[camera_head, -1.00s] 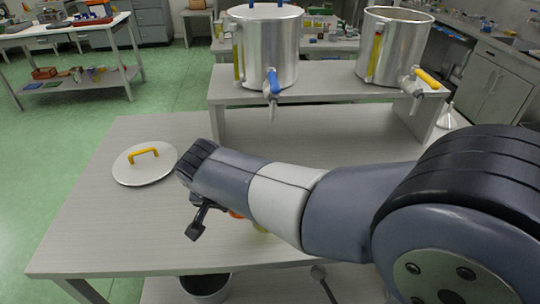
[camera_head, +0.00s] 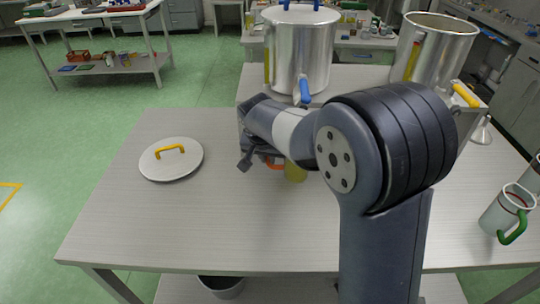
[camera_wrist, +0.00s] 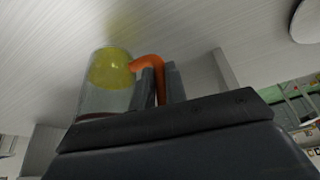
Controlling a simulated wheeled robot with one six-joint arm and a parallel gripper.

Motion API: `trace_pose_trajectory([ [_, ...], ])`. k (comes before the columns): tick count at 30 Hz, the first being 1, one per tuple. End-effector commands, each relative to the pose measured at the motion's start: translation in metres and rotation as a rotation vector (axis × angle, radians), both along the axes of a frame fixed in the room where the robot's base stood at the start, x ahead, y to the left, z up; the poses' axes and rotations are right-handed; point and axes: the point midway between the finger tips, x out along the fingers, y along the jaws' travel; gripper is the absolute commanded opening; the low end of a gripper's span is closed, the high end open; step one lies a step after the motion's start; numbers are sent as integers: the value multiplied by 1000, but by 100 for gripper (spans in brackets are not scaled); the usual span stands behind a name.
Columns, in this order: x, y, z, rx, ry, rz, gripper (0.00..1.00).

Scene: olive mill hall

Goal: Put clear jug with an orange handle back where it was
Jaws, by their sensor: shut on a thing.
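The clear jug (camera_wrist: 108,85) with an orange handle (camera_wrist: 150,62) holds some yellow liquid. My gripper (camera_wrist: 160,85) is shut on its orange handle in the wrist view. In the head view the jug (camera_head: 296,172) shows only in part, behind and below my arm, near the front of the raised shelf. My gripper (camera_head: 262,160) is mostly hidden there by the arm. I cannot tell whether the jug touches the table.
A pot with a blue tap (camera_head: 298,50) and an open pot with a yellow tap handle (camera_head: 436,50) stand on the raised shelf. A lid (camera_head: 171,160) lies on the table (camera_head: 190,225) at left. Clear jugs, one with a green handle (camera_head: 513,228), stand at right. The table's front left is bare.

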Motion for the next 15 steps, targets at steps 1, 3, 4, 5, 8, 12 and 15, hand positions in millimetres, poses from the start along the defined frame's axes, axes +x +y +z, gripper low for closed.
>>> trace_pose_trajectory([
  [1,7,-1,1,0,0,-1,0],
  [3,12,-2,1,0,0,-1,0],
  [4,13,-3,1,0,0,-1,0],
  [5,14,-3,1,0,0,0,0],
  [8,18,-4,1,0,-1,0,0],
  [12,28,-6,1,-1,0,0,0],
  [15,27,-5,-13,-2,3,1,0],
])
